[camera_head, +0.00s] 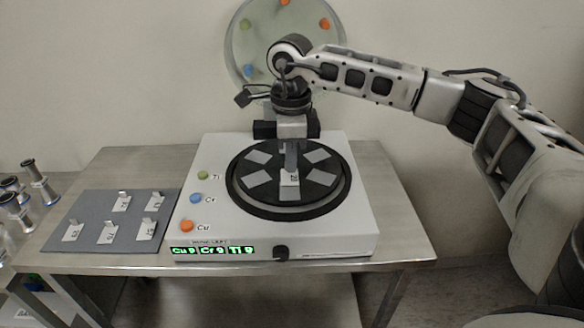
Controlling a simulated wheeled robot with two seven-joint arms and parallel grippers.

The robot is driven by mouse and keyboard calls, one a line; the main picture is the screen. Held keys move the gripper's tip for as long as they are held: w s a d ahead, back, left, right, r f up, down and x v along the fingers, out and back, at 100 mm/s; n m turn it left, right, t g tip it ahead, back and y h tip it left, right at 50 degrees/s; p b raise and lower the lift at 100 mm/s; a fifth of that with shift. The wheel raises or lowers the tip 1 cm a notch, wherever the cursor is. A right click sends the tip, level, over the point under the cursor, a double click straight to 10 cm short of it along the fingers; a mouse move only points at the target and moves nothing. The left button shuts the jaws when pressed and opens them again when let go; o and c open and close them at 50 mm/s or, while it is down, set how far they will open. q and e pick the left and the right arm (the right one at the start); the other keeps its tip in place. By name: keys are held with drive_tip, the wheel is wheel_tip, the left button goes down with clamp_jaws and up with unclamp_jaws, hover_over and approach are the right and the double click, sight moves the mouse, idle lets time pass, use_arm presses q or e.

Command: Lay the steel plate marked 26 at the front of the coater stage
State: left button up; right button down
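The coater stage is a black round disc (243,198) on a white machine, with several grey pads around it. The front pad (290,193) shows at the disc's near side. My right gripper (290,168) points straight down over the disc. Its fingers look closed at the upper end of a small pale steel plate (289,180) with a dark mark, too small to read surely. The plate is just behind the front pad in the picture and partly overlaps it; I cannot tell whether it touches the disc. My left gripper is out of view.
A grey tray (90,207) left of the machine holds several small marked plates with upright tabs. Green, blue and orange buttons and a lit green display (212,250) are on the machine (345,232). Metal cylinders (38,182) stand at the far left. The table's right side is clear.

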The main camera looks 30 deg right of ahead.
drive_tip(key=shift+d+f+p, duration=0.15)
drive_tip(key=shift+f+p, duration=0.15)
drive_tip(key=shift+f, duration=1.35)
drive_tip(key=shift+f, duration=0.2)
drive_tip(key=c, duration=1.6)
unclamp_jaws()
drive_tip(key=shift+c, duration=0.2)
drive_tip(key=shift+r, duration=0.2)
